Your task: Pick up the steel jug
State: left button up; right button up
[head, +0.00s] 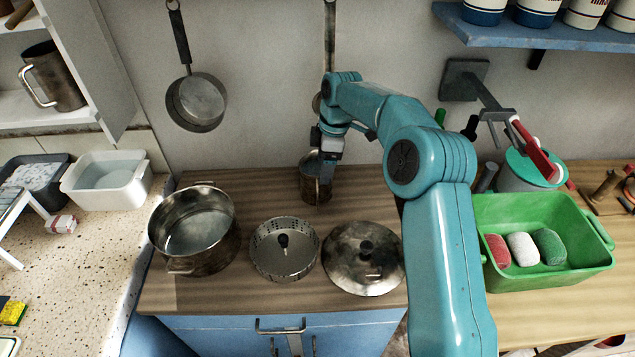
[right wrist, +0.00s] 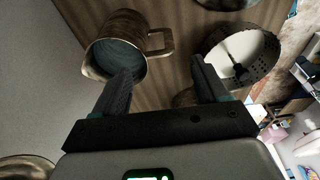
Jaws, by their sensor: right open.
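A worn steel jug (head: 312,178) stands on the wooden worktop near the back wall, partly hidden behind my right gripper (head: 322,180). In the right wrist view the steel jug (right wrist: 118,28) shows its open, dark inside and a side handle (right wrist: 163,42) pointing right. There my right gripper (right wrist: 162,72) is open, with nothing between its fingers. Its left finger overlaps the jug's near rim in the picture; I cannot tell whether they touch. The handle appears ahead of the gap between the fingers. My left gripper is not in view.
A steel pot (head: 195,245), a perforated strainer (head: 285,262) and a lid (head: 362,262) stand in front of the jug. Another metal jug (head: 55,78) is on the left shelf. A green tub (head: 560,280) stands right. A pan (head: 196,102) hangs on the wall.

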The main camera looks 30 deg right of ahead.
aim_at(318, 186)
jog(key=f, duration=0.1)
jog(key=w+a+f, duration=0.1)
jog(key=f, duration=0.1)
jog(key=w+f, duration=0.1)
jog(key=f, duration=0.1)
jog(key=shift+a, duration=0.15)
jog(key=shift+s+f, duration=0.1)
jog(key=shift+s, duration=0.15)
jog(key=f+p, duration=0.1)
jog(key=f, duration=0.3)
jog(key=shift+w+a+f+p, duration=0.1)
jog(key=shift+a+f+p, duration=0.1)
jog(key=shift+f+p, duration=0.15)
jog(key=shift+f, duration=0.2)
jog(key=shift+s+d+r, duration=0.15)
jog(key=shift+s+r, duration=0.15)
jog(key=shift+s, duration=0.1)
jog(key=c, duration=0.4)
jog(key=shift+w+f, duration=0.1)
jog(key=shift+w, duration=0.15)
jog(key=c, duration=0.5)
jog(key=shift+f, duration=0.1)
grip_shut()
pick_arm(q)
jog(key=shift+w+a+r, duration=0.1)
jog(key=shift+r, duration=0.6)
pick_arm(e)
jog(key=shift+s, duration=0.1)
